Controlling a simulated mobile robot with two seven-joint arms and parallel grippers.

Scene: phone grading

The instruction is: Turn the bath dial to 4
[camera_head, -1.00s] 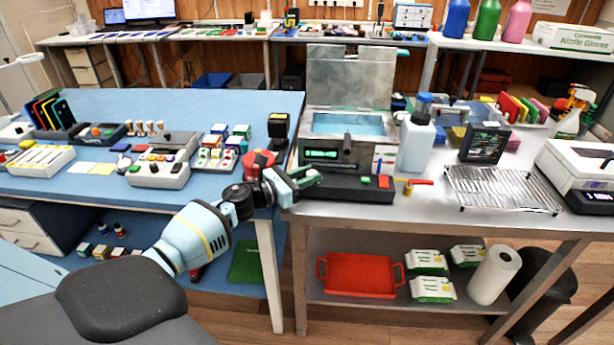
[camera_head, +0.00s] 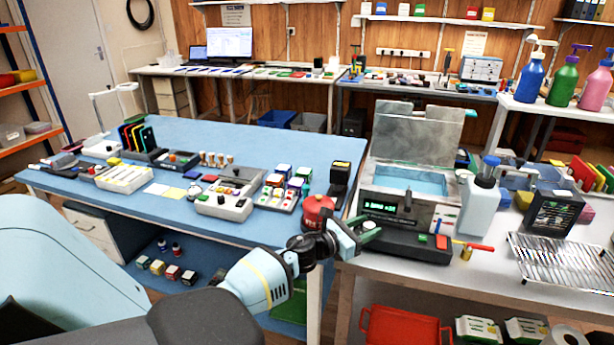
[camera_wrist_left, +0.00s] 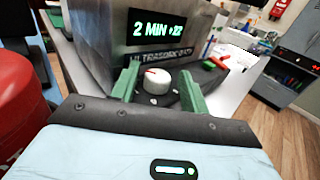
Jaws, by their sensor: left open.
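The ultrasonic bath (camera_head: 385,180) is a metal tank with its lid raised and blue liquid inside. Its lit display (camera_wrist_left: 162,34) reads "2 MIN" and a further number that looks like +22. The bath dial (camera_wrist_left: 157,82) is a white round knob with a red mark, below the display. In the left wrist view my left gripper (camera_wrist_left: 160,74) is open, with its green fingers on either side of the dial and visible gaps to it. In the head view the left gripper (camera_head: 368,230) is at the bath's front left; the dial is not clear there. My right gripper is not seen.
A red round container (camera_head: 318,212) stands close beside my left wrist. A white bottle (camera_head: 480,205) and a wire rack (camera_head: 562,262) are right of the bath. A red-handled part (camera_head: 475,247) lies at its front right. The blue mat (camera_head: 240,150) has free room behind.

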